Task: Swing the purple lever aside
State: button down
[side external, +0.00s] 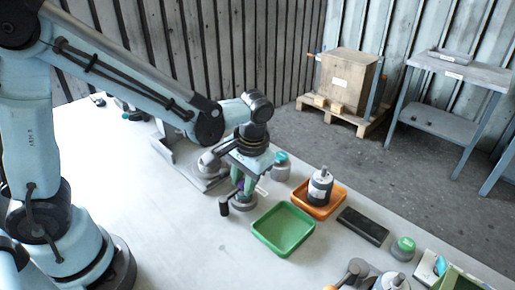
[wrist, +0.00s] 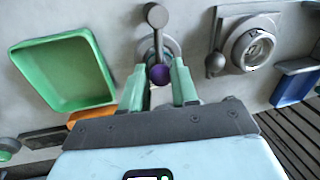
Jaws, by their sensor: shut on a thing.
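The purple lever is a grey arm with a dark round end and a purple knob (wrist: 160,75), standing on a round grey base in the wrist view. The base also shows low under my gripper in the side view (side external: 243,204). My gripper (wrist: 158,72) has green fingers on either side of the knob and is shut on the lever. In the side view, my gripper (side external: 243,184) points down at the lever, and the fingers hide most of it. A dark upright handle end (side external: 224,206) shows just left of the fingers.
A green tray (side external: 283,230) lies right of my gripper. A grey housing with a round opening (wrist: 253,47) stands close by. A blue tray (wrist: 292,88) is beyond it. The table's front left is clear.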

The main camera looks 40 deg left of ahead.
jog(key=d+m, duration=0.1)
jog(key=m, duration=0.1)
jog(key=s+d+m+t, duration=0.1)
jog(key=m, duration=0.2)
jog(key=shift+d, duration=0.1)
jog(key=m, duration=0.2)
jog(key=s+d+m, duration=0.1)
jog(key=shift+s+d+m+t, duration=0.1)
jog(key=shift+s+m+t, duration=0.05)
jog(key=shift+m+t, duration=0.2)
jog(key=m, duration=0.1)
jog(key=s+m, duration=0.1)
jog(key=m, duration=0.1)
jog(key=s+m+h, duration=0.1)
jog(key=shift+d+m+t, duration=0.25)
jog(key=shift+d, duration=0.15)
jog(key=shift+s+d+m+h, duration=0.15)
jog(key=shift+s+m, duration=0.25)
jog(key=shift+m, duration=0.45)
jog(key=shift+s+a+m+h, duration=0.1)
jog(key=shift+s+m+h, duration=0.2)
jog(key=shift+m, duration=0.55)
jog(key=shift+s, duration=0.1)
jog(key=c, duration=0.9)
grip_release()
jog(key=shift+d+r, duration=0.1)
jog(key=shift+r, duration=0.05)
